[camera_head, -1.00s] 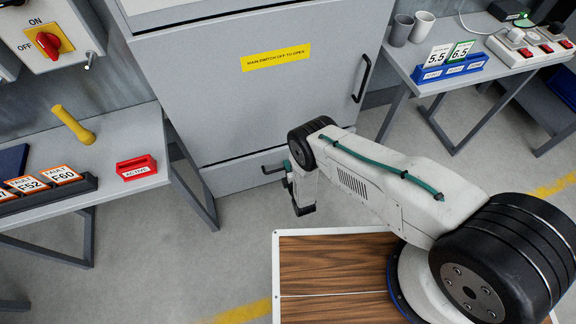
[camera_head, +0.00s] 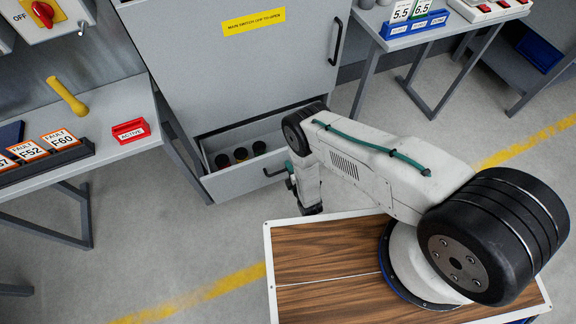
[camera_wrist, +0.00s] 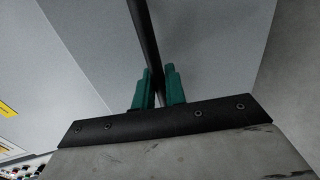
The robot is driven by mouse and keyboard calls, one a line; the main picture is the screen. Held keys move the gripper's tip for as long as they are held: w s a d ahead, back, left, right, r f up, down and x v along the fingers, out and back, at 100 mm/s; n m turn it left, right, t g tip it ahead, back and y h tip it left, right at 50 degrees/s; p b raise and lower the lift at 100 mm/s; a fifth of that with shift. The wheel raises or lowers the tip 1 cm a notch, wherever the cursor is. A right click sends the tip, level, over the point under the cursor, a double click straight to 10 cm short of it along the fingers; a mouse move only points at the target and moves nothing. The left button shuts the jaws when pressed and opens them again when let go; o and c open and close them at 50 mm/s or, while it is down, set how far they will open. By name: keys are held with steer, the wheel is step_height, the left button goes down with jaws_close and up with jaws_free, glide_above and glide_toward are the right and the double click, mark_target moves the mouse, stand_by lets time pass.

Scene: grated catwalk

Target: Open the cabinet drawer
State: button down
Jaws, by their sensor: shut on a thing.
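The cabinet drawer (camera_head: 222,186) is at the bottom of the grey cabinet (camera_head: 240,75). It stands partly out, and several dark round items (camera_head: 240,154) show inside it. The drawer's dark bar handle (camera_head: 273,172) is at its front, partly hidden by my arm. My gripper (camera_wrist: 158,88) has its green fingers shut around the dark handle bar (camera_wrist: 147,40) in the wrist view. In the head view my gripper (camera_head: 291,180) is low at the drawer front, mostly hidden behind my arm.
A left bench (camera_head: 110,150) holds a yellow handle-like object (camera_head: 68,97), a red ACTIVE holder (camera_head: 131,131) and fault cards (camera_head: 45,147). A right table (camera_head: 420,40) carries a blue card holder (camera_head: 415,24).

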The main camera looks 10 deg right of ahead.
steer(key=shift+s+a, duration=0.15)
steer(key=shift+s, duration=0.15)
steer(key=c, duration=1.6)
jaws_free()
steer(key=shift+o, duration=0.2)
steer(key=shift+d, duration=0.2)
steer(key=v, duration=0.7)
steer(key=shift+s, duration=0.3)
steer(key=shift+d, duration=0.15)
